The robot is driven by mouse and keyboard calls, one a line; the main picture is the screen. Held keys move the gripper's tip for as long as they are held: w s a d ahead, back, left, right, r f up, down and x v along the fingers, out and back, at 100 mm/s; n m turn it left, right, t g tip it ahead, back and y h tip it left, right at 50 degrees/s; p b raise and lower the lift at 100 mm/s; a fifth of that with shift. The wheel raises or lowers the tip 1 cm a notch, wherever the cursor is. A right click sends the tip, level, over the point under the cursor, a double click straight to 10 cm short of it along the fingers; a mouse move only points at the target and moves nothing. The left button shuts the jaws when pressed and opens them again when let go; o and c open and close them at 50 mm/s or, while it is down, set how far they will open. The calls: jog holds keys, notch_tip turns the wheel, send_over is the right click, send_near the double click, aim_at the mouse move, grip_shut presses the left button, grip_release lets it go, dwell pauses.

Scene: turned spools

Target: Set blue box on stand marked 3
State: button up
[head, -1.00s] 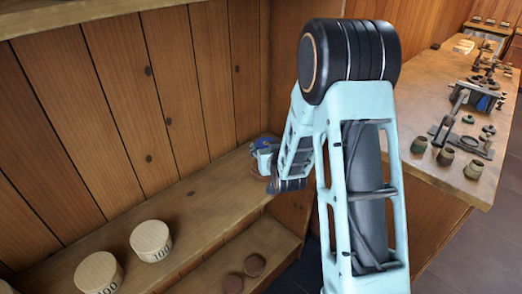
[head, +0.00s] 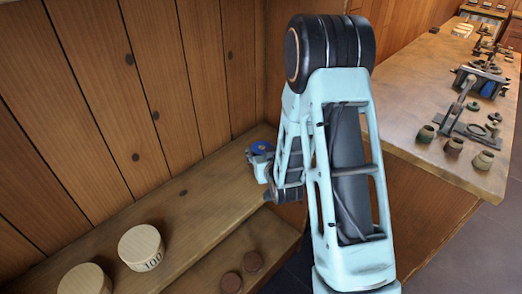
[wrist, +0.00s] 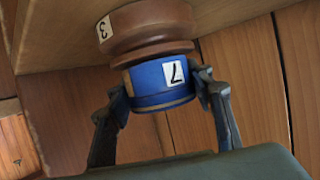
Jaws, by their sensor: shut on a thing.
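The blue box (wrist: 160,84) is a short round box with a white label reading 7. In the wrist view it sits between the two fingers of my gripper (wrist: 160,94), which is shut on it. The picture is turned over, with the shelf at the top. A brown turned stand (wrist: 148,28) with a white label reading 3 is against the box's far end. The box looks lined up with the stand and touching or nearly touching it. In the head view the blue box (head: 262,147) shows small at my gripper, and my arm hides the stand.
Two pale round wooden boxes, one marked 100 (head: 141,247), the other (head: 84,279) cut by the frame edge, stand on the shelf (head: 190,205). A bench (head: 440,100) with pots stands right. A plank wall (head: 140,100) is close behind.

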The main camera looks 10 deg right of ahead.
jog(key=shift+f+b, duration=0.2)
jog(key=shift+b, duration=0.1)
jog(key=o, duration=1.2)
jog(key=shift+c, duration=0.2)
jog(key=shift+r, duration=0.1)
jog(key=shift+r+p, duration=0.2)
jog(key=shift+p, duration=0.15)
jog(key=p+v, duration=0.6)
jog(key=v, duration=0.3)
jog(key=shift+s+r, duration=0.25)
jog(key=shift+r, duration=0.1)
jog(key=shift+s+d+p, duration=0.1)
jog(key=shift+p, duration=0.5)
